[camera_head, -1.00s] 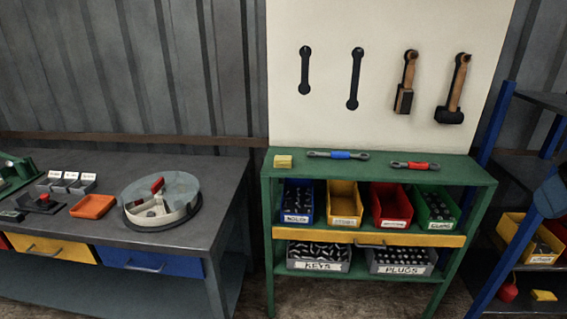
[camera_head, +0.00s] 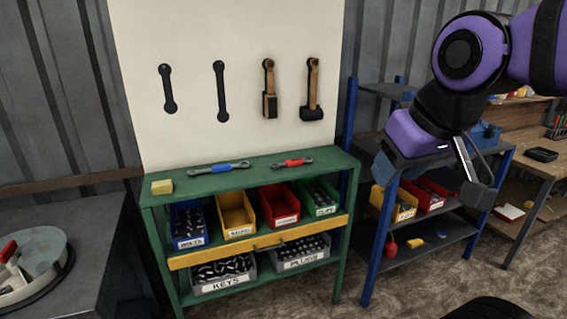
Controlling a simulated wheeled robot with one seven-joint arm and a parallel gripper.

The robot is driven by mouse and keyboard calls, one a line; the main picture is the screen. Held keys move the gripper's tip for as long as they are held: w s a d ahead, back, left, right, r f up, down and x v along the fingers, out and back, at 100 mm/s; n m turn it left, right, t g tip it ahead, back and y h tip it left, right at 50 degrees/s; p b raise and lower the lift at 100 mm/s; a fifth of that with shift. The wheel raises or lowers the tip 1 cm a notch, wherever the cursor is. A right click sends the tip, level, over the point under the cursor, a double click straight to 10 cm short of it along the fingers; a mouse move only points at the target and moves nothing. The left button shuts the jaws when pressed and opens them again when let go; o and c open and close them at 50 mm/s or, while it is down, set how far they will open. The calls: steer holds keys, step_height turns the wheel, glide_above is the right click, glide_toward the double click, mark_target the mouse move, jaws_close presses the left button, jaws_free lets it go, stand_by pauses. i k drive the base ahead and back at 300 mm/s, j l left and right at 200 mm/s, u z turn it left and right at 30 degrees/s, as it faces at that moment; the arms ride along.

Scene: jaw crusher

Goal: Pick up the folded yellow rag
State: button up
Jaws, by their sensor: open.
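A small pale yellow folded piece (camera_head: 162,187) lies on the left end of the green workbench top. A second small yellow piece (camera_head: 415,243) lies on the lower shelf of the blue rack, beside a red item. Both are too small to tell for certain which is the folded rag. My gripper (camera_head: 474,168) is at the upper right, in front of the blue rack, open and with nothing seen between its fingers. It is far to the right of the piece on the green bench and appears above and right of the one on the rack.
A grey table (camera_head: 75,225) is at left. Floor in front is open.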

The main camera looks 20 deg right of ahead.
mark_target(163, 187)
steer(key=i+j, duration=0.2)
steer(key=i, duration=0.35)
steer(key=i+j, duration=0.2)
steer(key=i, duration=0.3)
steer(key=i+j, duration=0.25)
steer(key=i, duration=0.3)
steer(key=k+u, duration=0.05)
